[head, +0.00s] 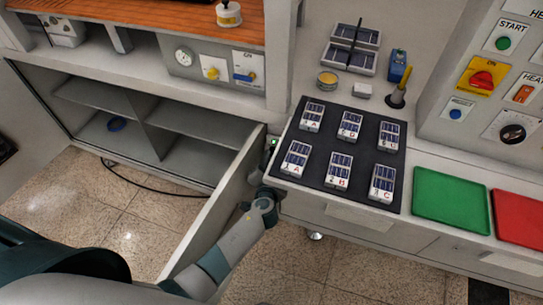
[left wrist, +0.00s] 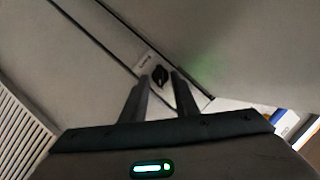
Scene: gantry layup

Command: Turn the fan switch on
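A small black knob (left wrist: 160,75) sits on a light plate with a tiny label in the left wrist view. The label is too blurred to read, so I cannot confirm that it is the fan switch. My left gripper (left wrist: 159,77) is open, its two dark fingers apart, with the knob showing between their tips. I cannot tell whether the fingers touch it. In the head view my left gripper (head: 268,158) is low between the cabinet's pale panel and the bench front, its fingers hidden. The knob is hidden there too. My right gripper is out of view.
A black mat (head: 340,200) with several labelled blocks lies on the bench above my gripper. A green tray (head: 450,200) and a red tray (head: 520,217) are to the right. An upright pale panel (head: 215,215) stands close left of my arm. Open shelves (head: 180,150) are further left.

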